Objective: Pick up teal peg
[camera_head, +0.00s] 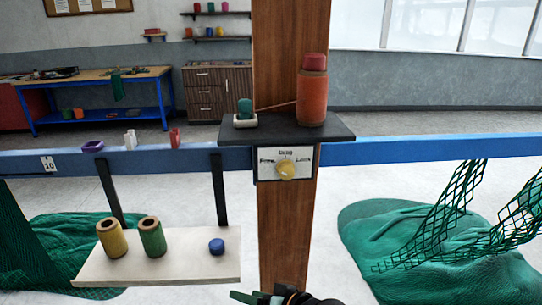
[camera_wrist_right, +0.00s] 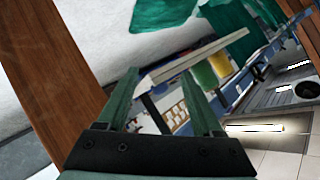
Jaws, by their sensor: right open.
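A short teal peg (camera_head: 245,106) stands upright in a small white base on a dark shelf (camera_head: 330,131) fixed to the wooden post. My right gripper (camera_head: 256,297) shows at the bottom edge of the head view, well below the peg and its shelf. In the right wrist view its two green fingers (camera_wrist_right: 163,95) stand apart with nothing gripped between them. I cannot make out the teal peg in the wrist view. My left gripper is not in view.
An orange cylinder with a red top (camera_head: 312,95) stands right of the peg. A dial panel (camera_head: 286,165) hangs below the shelf. Yellow (camera_head: 112,238) and green (camera_head: 152,237) spools and a blue piece (camera_head: 216,246) sit on a lower white board (camera_head: 190,280). A blue rail (camera_head: 420,150) crosses behind.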

